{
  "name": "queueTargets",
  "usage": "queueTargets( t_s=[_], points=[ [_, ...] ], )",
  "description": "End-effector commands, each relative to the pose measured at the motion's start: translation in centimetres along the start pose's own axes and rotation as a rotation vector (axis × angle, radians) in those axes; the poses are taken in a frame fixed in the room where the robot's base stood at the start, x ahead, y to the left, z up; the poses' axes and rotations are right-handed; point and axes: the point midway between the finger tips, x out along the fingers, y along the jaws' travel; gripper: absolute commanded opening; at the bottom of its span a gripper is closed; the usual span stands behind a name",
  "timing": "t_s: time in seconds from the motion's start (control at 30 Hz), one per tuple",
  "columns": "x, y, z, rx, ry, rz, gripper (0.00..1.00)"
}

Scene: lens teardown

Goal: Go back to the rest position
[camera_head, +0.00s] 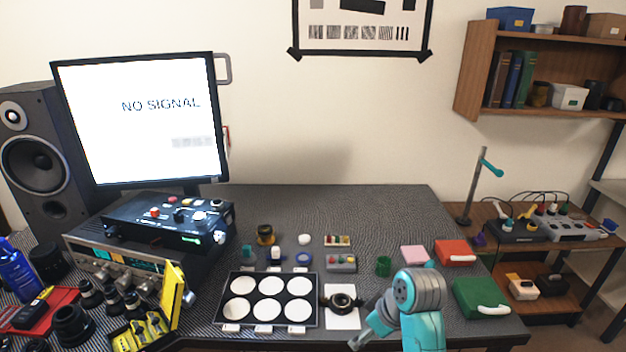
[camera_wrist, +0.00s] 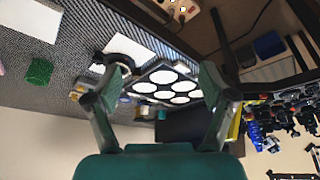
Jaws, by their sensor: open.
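My gripper (camera_head: 364,336) is at the bottom of the head view, in front of and above the bench, with my teal and grey arm beside it on the right. In the wrist view my gripper (camera_wrist: 160,97) has its two fingers wide apart with nothing between them. A dark lens part (camera_head: 342,301) sits on a white square to the right of the tray. Both also show beyond the fingers in the wrist view.
A monitor (camera_head: 140,120) and a speaker (camera_head: 40,160) stand at the back left. A green case (camera_head: 480,298), a red case (camera_head: 454,251) and a green cup (camera_head: 383,265) are on the right. Several lenses and tools crowd the left front. The bench's back middle is clear.

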Motion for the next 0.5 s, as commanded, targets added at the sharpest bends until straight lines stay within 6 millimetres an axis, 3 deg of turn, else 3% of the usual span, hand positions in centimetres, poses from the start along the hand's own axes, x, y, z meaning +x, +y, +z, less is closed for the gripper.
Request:
queueTargets(
  t_s=[0.5],
  points=[
    [4.2,-1.6,3.7,0.083,0.058,0.055,0.82]
  ],
)
